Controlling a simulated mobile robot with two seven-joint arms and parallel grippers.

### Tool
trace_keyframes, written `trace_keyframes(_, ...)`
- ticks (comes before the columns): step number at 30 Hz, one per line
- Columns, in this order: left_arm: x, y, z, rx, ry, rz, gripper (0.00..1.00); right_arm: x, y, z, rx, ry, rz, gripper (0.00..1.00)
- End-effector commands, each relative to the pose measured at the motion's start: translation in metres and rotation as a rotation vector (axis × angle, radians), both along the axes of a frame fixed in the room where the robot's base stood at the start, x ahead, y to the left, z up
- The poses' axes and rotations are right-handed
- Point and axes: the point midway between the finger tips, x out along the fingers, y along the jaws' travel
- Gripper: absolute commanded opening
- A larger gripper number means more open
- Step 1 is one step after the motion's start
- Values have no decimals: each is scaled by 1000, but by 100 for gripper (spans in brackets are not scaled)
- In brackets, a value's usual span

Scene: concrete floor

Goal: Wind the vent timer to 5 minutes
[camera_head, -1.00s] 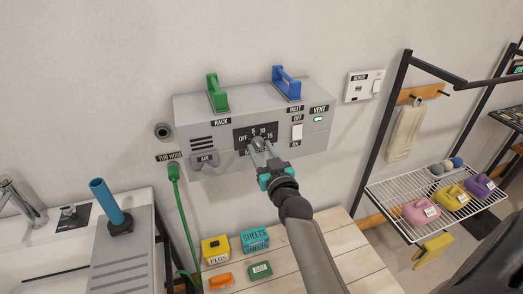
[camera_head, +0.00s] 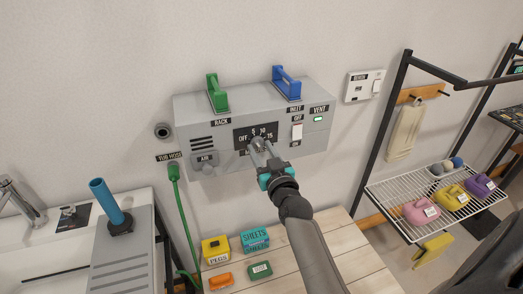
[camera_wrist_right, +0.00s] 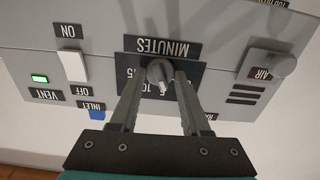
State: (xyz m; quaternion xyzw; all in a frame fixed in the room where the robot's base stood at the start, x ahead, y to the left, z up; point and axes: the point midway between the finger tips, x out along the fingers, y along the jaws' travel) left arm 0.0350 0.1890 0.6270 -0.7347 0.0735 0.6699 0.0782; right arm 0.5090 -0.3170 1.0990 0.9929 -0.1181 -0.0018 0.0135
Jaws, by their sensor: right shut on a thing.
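The vent timer is a small grey knob (camera_wrist_right: 158,73) on a black dial plate (camera_head: 242,136) on the front of the grey wall box (camera_head: 185,122). The plate reads OFF, 5, 10 and 15, with a MINUTES label below. My right gripper (camera_head: 257,146) is shut on the knob, its fingers on either side in the wrist view (camera_wrist_right: 160,82). That view is upside down; the knob's pale mark points to the numbers' side, roughly near 5, but the exact setting is unclear. In the head view the gripper covers the knob. My left gripper is out of view.
A white vent switch (camera_head: 297,132) and lit green lamp (camera_head: 318,119) are right of the dial. An AIR knob (camera_head: 208,168) is left. Green (camera_head: 217,93) and blue (camera_head: 287,84) handles stand on top. A wooden counter (camera_head: 325,235) with small boxes lies below.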

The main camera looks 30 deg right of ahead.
Motion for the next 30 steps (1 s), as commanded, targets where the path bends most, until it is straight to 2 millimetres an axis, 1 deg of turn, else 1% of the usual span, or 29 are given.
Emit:
trace_keyframes(18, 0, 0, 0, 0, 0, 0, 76, 0, -1, 0, 0, 1, -1, 0)
trace_keyframes(19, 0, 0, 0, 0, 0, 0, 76, 0, -1, -1, 0, 1, -1, 50)
trace_keyframes(26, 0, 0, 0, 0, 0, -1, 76, 0, 0, 0, 0, 1, -1, 76)
trace_keyframes(30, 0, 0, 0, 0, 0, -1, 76, 0, 0, 0, 0, 1, 0, 76)
